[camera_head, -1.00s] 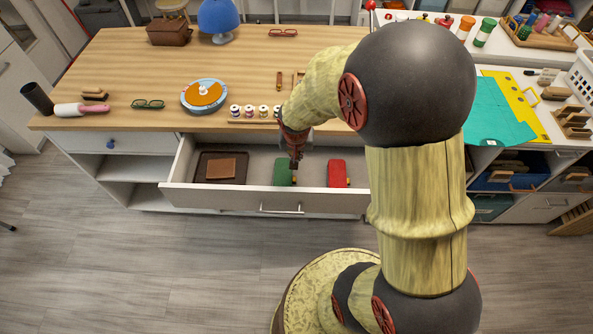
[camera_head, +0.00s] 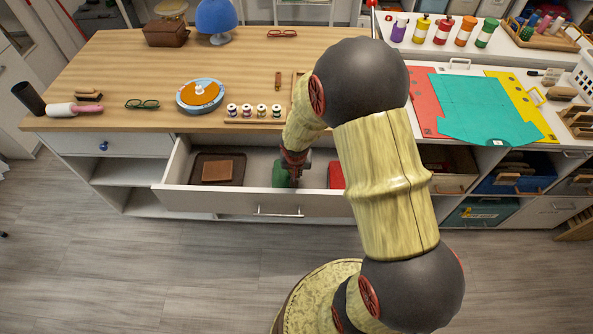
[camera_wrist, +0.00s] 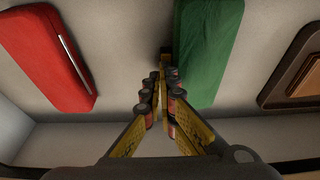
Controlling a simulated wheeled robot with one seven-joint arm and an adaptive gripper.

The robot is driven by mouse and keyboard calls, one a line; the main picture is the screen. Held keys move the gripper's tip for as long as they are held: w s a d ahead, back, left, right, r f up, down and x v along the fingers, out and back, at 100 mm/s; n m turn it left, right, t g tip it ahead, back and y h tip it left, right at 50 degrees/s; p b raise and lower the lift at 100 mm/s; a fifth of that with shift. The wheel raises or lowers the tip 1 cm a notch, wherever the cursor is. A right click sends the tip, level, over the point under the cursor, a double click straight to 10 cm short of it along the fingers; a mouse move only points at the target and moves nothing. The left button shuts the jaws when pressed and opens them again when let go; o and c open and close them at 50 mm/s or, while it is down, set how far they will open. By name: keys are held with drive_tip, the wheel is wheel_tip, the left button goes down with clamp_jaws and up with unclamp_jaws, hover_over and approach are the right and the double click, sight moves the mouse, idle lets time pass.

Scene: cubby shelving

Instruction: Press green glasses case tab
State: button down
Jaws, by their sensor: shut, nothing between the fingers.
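The green glasses case (camera_head: 279,174) lies in the open drawer, partly hidden behind my gripper in the head view. In the wrist view the green case (camera_wrist: 207,45) is a long closed box at the upper middle. My gripper (camera_head: 293,180) points down into the drawer at the right side of the green case. In the wrist view my gripper (camera_wrist: 165,75) is shut and empty, its fingertips by the left edge of the green case. A small dark piece shows at the tips; I cannot tell whether they touch it.
A red case (camera_head: 336,175) lies right of the green one; the wrist view shows the red case (camera_wrist: 47,55) with a metallic strip. A dark tray (camera_head: 236,160) holding a brown item (camera_head: 217,171) is at the drawer's left. The drawer front (camera_head: 230,201) and the wooden tabletop (camera_head: 130,70) bound the space.

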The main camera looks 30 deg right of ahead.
drive_tip(key=shift+f, duration=0.15)
wheel_tip(320, 180, down, 2)
drive_tip(key=shift+b, duration=1.15)
drive_tip(key=shift+s, duration=0.15)
drive_tip(key=r+p, duration=0.2)
drive_tip(key=r, duration=0.1)
drive_tip(key=r+p, duration=0.1)
drive_tip(key=shift+w+r, duration=0.25)
drive_tip(key=shift+r, duration=0.15)
drive_tip(key=p+v, duration=0.3)
drive_tip(key=v, duration=0.6)
drive_tip(key=shift+r, duration=0.3)
drive_tip(key=shift+s, duration=0.1)
